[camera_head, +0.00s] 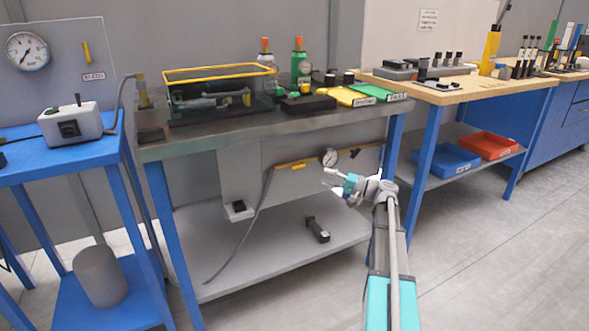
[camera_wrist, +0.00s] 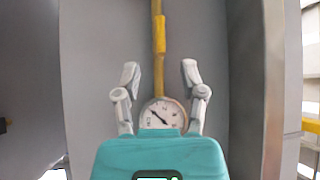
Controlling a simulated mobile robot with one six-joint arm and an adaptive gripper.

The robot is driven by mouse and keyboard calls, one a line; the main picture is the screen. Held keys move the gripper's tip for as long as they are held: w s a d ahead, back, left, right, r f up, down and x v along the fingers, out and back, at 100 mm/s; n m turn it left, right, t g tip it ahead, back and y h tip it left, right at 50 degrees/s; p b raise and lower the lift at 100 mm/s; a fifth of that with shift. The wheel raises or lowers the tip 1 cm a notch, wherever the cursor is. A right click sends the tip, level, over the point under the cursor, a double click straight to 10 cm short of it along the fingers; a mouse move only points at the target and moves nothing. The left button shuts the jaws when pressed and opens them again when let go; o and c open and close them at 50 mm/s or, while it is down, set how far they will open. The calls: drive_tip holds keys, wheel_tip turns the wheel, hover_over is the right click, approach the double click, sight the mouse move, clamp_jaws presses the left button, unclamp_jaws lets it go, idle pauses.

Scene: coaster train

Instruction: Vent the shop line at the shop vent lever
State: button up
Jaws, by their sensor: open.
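Under the dark-topped bench, a yellow pipe (camera_head: 352,150) runs along the grey back panel with a round white gauge (camera_head: 330,157) on it. A thicker yellow piece (camera_head: 298,167) sits on the pipe left of the gauge; I cannot tell whether it is the vent lever. My gripper (camera_head: 333,181) is open and empty in front of this pipe. In the wrist view, the open fingers (camera_wrist: 160,72) stand either side of the pipe in the picture, with the gauge (camera_wrist: 162,113) partly hidden by my gripper body and the thicker yellow piece (camera_wrist: 160,33) beyond the fingertips. No contact is visible.
Another yellow handle (camera_head: 86,52) is on the left board beside a large gauge (camera_head: 27,51). A dark hose (camera_head: 250,228) hangs below the bench. A dark tool (camera_head: 317,229) lies on the lower shelf. Blue bench legs (camera_head: 393,147) stand nearby; open floor is at right.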

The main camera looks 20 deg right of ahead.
sight(295, 168)
drive_tip(key=p+x, duration=0.1)
drive_tip(key=x, duration=1)
drive_tip(key=shift+w+a, duration=0.2)
clamp_jaws()
